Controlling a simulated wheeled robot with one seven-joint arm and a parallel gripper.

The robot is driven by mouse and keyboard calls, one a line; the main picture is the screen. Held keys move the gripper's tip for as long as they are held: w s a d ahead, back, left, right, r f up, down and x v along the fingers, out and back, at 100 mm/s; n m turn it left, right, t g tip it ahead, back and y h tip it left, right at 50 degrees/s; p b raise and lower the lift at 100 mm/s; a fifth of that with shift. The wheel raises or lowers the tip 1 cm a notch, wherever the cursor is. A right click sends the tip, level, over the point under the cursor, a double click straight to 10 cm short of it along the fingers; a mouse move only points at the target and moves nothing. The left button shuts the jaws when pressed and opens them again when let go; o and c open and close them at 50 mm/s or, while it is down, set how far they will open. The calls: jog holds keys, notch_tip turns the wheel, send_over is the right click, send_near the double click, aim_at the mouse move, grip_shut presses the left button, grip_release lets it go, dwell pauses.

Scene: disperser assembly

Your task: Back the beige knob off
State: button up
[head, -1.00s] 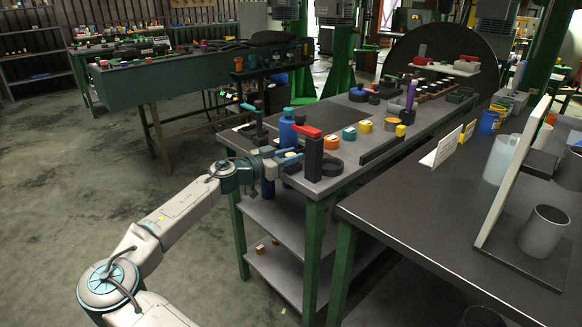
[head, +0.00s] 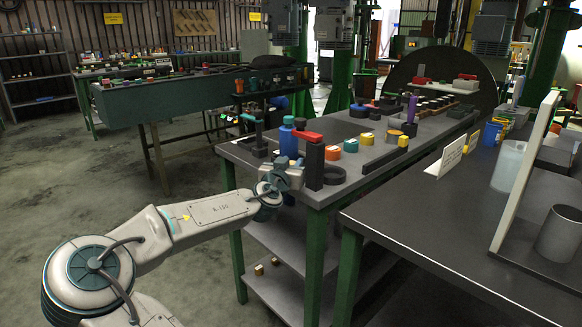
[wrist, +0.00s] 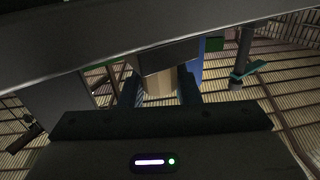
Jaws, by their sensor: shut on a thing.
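The beige knob (wrist: 158,84) shows in the wrist view as a pale tan piece between the dark fingers of my gripper (wrist: 160,92). The gripper is shut on it. A dark grey part covers the knob's upper end.
A blue bottle (head: 288,141) stands close behind the gripper. A black ring (head: 333,175) lies right of the block. Orange, teal and yellow round pieces stand further along the workbench (head: 236,150). A second dark table (head: 420,222) is at the right.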

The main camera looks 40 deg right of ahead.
jog(key=shift+n+t+y, duration=0.3)
jog(key=shift+t, duration=0.1)
jog(key=o, duration=1)
jog(key=shift+c, duration=0.2)
jog(key=p+v, duration=0.2)
jog(key=v, duration=1.1)
jog(key=shift+s+a+p, duration=0.3)
